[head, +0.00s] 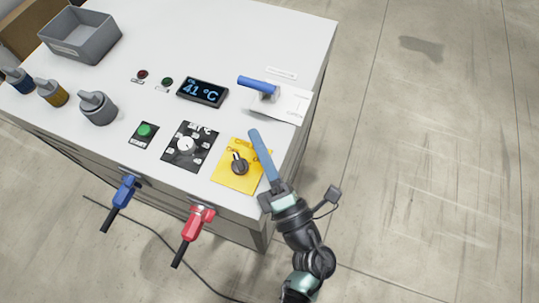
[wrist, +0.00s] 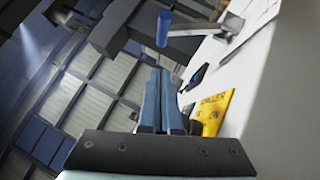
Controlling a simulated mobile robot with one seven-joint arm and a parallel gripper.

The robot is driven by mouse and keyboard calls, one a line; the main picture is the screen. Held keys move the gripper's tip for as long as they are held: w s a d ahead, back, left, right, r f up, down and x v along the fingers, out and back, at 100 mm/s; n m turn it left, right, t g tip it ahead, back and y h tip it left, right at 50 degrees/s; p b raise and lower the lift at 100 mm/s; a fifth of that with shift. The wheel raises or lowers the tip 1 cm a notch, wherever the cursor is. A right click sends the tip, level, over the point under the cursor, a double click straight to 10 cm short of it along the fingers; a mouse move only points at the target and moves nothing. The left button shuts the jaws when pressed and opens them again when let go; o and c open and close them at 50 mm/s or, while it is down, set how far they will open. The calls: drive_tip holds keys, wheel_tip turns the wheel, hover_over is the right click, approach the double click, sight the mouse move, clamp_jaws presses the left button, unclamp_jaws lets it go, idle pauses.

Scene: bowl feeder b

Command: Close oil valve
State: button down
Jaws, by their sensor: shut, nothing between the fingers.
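The valve has a blue lever handle (head: 257,85) on a grey body and stands on a white plate (head: 293,108) at the right end of the cabinet top. The handle points to the left in the head view. In the wrist view the handle's blue end (wrist: 163,29) shows at the top, beyond my fingertips. My gripper (head: 254,134) has long blue fingers, shut together with nothing between them. The fingertips are below the handle in the head view and look apart from it. In the wrist view my gripper (wrist: 160,72) shows the fingers side by side.
A yellow panel with a black rotary switch (head: 239,165) lies just left of my fingers. A black dial panel (head: 185,144), green button (head: 145,130) and temperature display (head: 203,91) are further left. A grey bin (head: 80,38) stands far left. The floor at right is clear.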

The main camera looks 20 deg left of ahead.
sight(250, 87)
drive_tip(key=x, duration=0.3)
drive_tip(key=shift+w+a+r+p, duration=0.1)
drive_tip(key=shift+w+r+p, duration=0.15)
drive_tip(key=shift+w+p, duration=0.05)
drive_tip(key=shift+w+r+p, duration=0.15)
drive_tip(key=shift+w+r, duration=0.05)
drive_tip(key=shift+w, duration=0.35)
drive_tip(key=shift+w+r+p, duration=0.15)
drive_tip(key=shift+w+r, duration=0.05)
drive_tip(key=shift+w, duration=0.35)
drive_tip(key=shift+w+r, duration=0.15)
drive_tip(key=shift+w, duration=0.35)
drive_tip(key=shift+r+p, duration=0.15)
drive_tip(key=shift+p, duration=0.15)
